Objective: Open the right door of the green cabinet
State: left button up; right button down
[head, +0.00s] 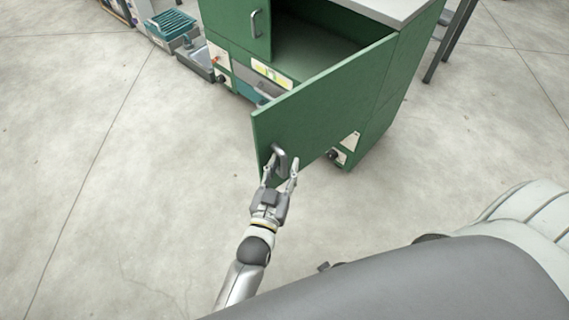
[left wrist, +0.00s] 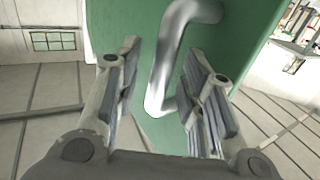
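The green cabinet (head: 388,82) stands at the top centre of the head view. Its right door (head: 318,105) is swung wide open towards me, showing the dark inside; its left door (head: 233,22) looks shut. The right door's metal handle (head: 280,160) is near its free edge. My left gripper (head: 281,171) is at this handle. In the left wrist view, the handle (left wrist: 172,60) runs between the two spread fingers, with gaps visible on both sides. The green door (left wrist: 135,25) fills the middle behind it. My right gripper is in neither view.
A teal crate (head: 172,24) and grey bins stand left of the cabinet. A dark metal leg frame (head: 450,40) stands to its right. The concrete floor (head: 110,170) is clear at the left and around the door.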

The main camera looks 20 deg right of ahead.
pick_arm(q)
jog(key=v, duration=1.1)
